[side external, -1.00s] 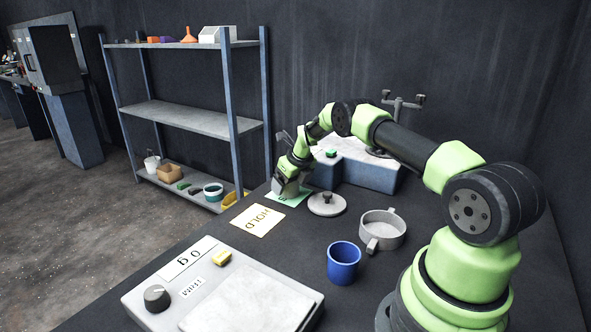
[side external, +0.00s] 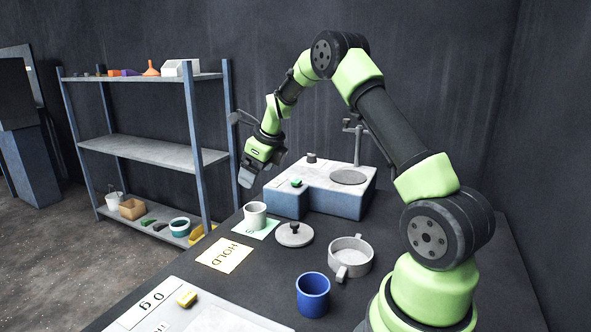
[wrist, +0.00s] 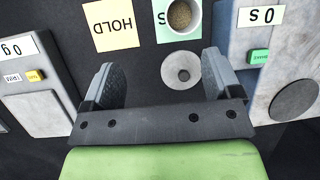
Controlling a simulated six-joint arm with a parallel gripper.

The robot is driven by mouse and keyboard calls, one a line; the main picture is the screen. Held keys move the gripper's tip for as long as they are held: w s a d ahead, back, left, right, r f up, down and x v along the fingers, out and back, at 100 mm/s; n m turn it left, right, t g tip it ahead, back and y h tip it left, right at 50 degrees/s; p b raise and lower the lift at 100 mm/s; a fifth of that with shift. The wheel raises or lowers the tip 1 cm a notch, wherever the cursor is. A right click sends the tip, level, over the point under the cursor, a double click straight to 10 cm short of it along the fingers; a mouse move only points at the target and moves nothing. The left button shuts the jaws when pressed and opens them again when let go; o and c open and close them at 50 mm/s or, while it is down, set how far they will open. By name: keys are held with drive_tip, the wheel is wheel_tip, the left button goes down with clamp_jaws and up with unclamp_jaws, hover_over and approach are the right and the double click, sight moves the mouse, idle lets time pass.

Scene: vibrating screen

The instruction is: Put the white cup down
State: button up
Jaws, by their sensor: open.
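The white cup (side external: 255,215) stands upright on the green card (side external: 268,228) near the far left edge of the table. In the wrist view the cup (wrist: 184,17) is cut off by the top edge and holds brown, grainy material. My gripper (side external: 248,175) is open and empty, raised above the cup and apart from it. In the wrist view my two fingers (wrist: 160,68) stand wide apart with nothing between them.
A yellow HOLD card (side external: 225,255) lies in front of the green card. A round grey lid (side external: 294,240) is right of the cup. A grey-blue machine (side external: 325,202) stands behind. A two-handled pan (side external: 350,256), blue cup (side external: 313,295) and scale (side external: 215,322) are nearer.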

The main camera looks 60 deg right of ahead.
drive_tip(key=s+a+r+n+t+y, duration=0.1)
drive_tip(key=s+a+r+n, duration=0.3)
drive_tip(key=a+r+n, duration=0.3)
drive_tip(key=s+a+r+n, duration=0.3)
drive_tip(key=a+r+n, duration=0.3)
drive_tip(key=a+n, duration=0.1)
drive_tip(key=s+a+n+y, duration=0.1)
drive_tip(key=s+a+n, duration=0.4)
drive_tip(key=s+n, duration=0.3)
drive_tip(key=s+a+n+t, duration=0.1)
drive_tip(key=s+a+n, duration=0.3)
drive_tip(key=s+n, duration=0.5)
drive_tip(key=shift+a+r+y, duration=0.4)
drive_tip(key=shift+r, duration=0.05)
